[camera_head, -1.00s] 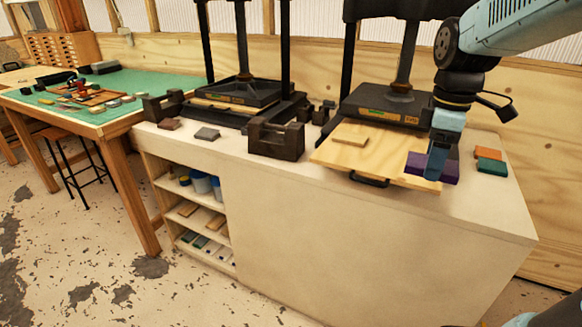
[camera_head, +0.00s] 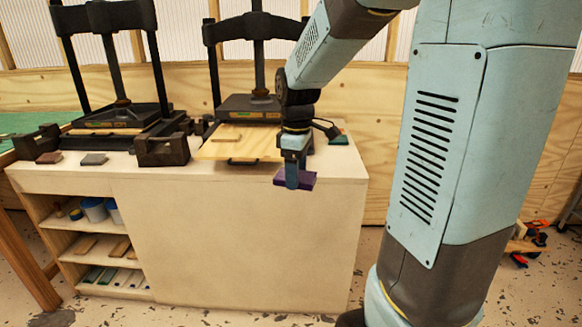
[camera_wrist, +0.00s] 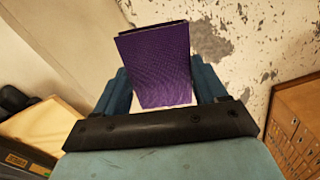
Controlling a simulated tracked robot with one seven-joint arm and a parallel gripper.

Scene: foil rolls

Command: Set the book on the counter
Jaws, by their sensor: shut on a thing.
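My gripper (camera_head: 291,186) is shut on the purple book (camera_head: 308,180), which shows between the two fingers in the wrist view (camera_wrist: 158,62). In the head view the book appears at the front edge of the pale counter (camera_head: 230,240), to the right of the wooden board. In the wrist view floor shows beyond the book, and I cannot tell how high it is. The counter's right end of the top is partly hidden by my arm. A green book (camera_head: 338,139) lies there.
Two black presses (camera_head: 118,105) and (camera_head: 250,105) stand on the counter. A wooden board (camera_head: 240,150) with a small wood block (camera_head: 227,131) projects from the right press. Dark blocks (camera_head: 160,148) and small books (camera_head: 94,159) lie to the left.

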